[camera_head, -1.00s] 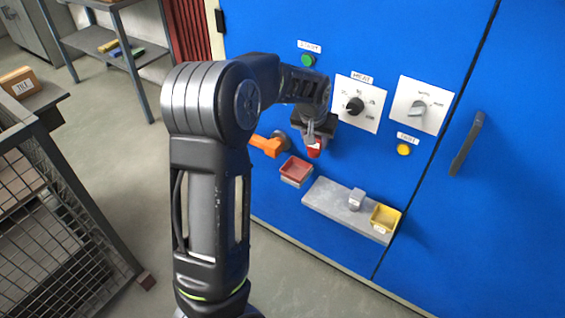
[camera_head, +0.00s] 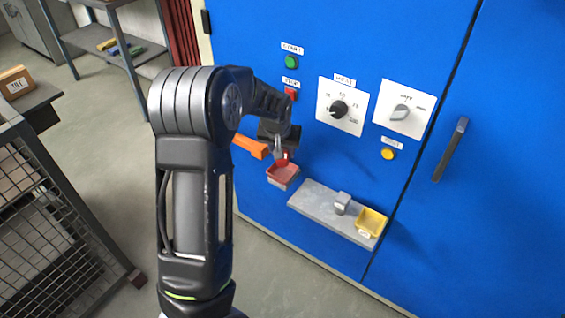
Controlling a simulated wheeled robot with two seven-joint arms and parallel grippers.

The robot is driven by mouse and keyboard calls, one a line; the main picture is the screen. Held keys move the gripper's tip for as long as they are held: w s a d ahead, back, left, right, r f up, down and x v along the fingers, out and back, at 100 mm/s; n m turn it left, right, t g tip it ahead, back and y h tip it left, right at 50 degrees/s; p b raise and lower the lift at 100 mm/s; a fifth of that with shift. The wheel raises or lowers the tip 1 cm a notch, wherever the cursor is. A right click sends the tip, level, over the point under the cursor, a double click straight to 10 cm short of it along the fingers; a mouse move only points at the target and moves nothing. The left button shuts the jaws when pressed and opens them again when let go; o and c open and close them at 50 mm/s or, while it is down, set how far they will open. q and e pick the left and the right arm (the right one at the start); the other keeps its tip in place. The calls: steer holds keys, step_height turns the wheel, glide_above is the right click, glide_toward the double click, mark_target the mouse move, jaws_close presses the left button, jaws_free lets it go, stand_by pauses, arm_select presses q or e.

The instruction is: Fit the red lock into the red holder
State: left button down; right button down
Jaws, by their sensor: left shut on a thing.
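My left gripper (camera_head: 281,151) is shut on the red lock (camera_head: 284,159), a small red piece that is mostly hidden by the fingers. The red holder (camera_head: 283,175) is a small open tray on the front of the blue cabinet. The lock appears right at the holder's back part, under my fingertips. I cannot tell whether it touches the holder or hangs just above it. My right gripper is not in view.
An orange handle (camera_head: 250,146) sticks out just left of the gripper. A grey shelf (camera_head: 318,209) with a grey block (camera_head: 342,203) and a yellow holder (camera_head: 370,222) is at the right. A red button (camera_head: 291,94) and dial (camera_head: 339,108) are above.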

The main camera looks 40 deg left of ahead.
mark_target(283, 162)
arm_select(q)
steer(key=shift+f, duration=0.35)
steer(key=shift+f, duration=1.9)
steer(key=shift+f+b, duration=0.3)
steer(key=shift+b, duration=0.05)
steer(key=c, duration=0.9)
jaws_free()
